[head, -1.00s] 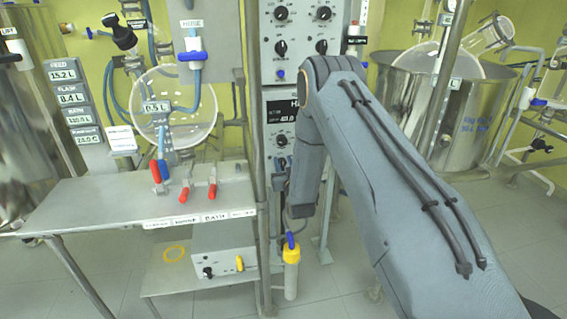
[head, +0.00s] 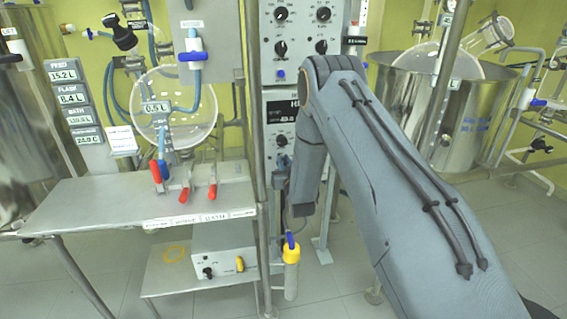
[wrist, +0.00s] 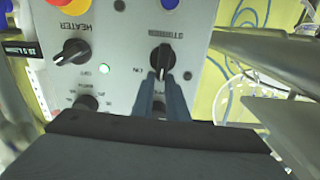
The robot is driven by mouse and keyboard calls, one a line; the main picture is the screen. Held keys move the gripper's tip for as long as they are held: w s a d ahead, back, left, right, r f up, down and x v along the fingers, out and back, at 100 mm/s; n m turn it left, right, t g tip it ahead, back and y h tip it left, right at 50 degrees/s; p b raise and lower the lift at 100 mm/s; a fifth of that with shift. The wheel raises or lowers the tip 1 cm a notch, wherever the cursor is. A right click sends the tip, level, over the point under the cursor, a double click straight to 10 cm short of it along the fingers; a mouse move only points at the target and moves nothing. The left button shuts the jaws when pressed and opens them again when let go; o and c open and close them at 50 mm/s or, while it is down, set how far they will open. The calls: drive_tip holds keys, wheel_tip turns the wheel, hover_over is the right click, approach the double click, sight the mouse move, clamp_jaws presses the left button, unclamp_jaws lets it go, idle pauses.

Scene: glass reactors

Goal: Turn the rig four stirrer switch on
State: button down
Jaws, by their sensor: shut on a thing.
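The stirrer switch (wrist: 162,57) is a black rotary knob in the wrist view, on a light grey panel (wrist: 125,45) whose lettering appears upside down. The word by it reads as stirrer, and "ON" stands to the left of my fingers. My gripper (wrist: 163,82) is shut on the knob, with its two dark fingers at the knob's lower end. A pale pointer line shows there between the fingertips. In the head view my arm hides the gripper and this switch. The rig's number cannot be read in the wrist view.
A heater knob (wrist: 72,52) and a small lit green lamp (wrist: 104,69) sit left of the switch. Another black knob (wrist: 86,103) is below them. In the head view, a steel bench (head: 100,205) with red-handled clamps is left of my arm and a steel vessel (head: 470,110) is right.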

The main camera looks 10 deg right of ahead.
drive_tip(key=shift+s+d+f+m+b, duration=0.1)
drive_tip(key=shift+d+f+m+b, duration=0.3)
drive_tip(key=shift+m, duration=1.45)
drive_tip(key=shift+s+d+f+m+b, duration=0.1)
drive_tip(key=shift+f+m+b, duration=0.5)
drive_tip(key=shift+m, duration=1.3)
drive_tip(key=shift+s+d+f+m+b, duration=0.1)
drive_tip(key=shift+d+f+m+b, duration=0.4)
drive_tip(key=shift+m, duration=1.35)
drive_tip(key=shift+a+r, duration=0.2)
drive_tip(key=shift+a, duration=0.05)
drive_tip(key=c, duration=2)
unclamp_jaws()
drive_tip(key=shift+o, duration=1.3)
drive_tip(key=shift+a, duration=0.2)
drive_tip(key=s, duration=0.7)
drive_tip(key=shift+s+d+r+b, duration=0.25)
drive_tip(key=shift+d+b, duration=0.2)
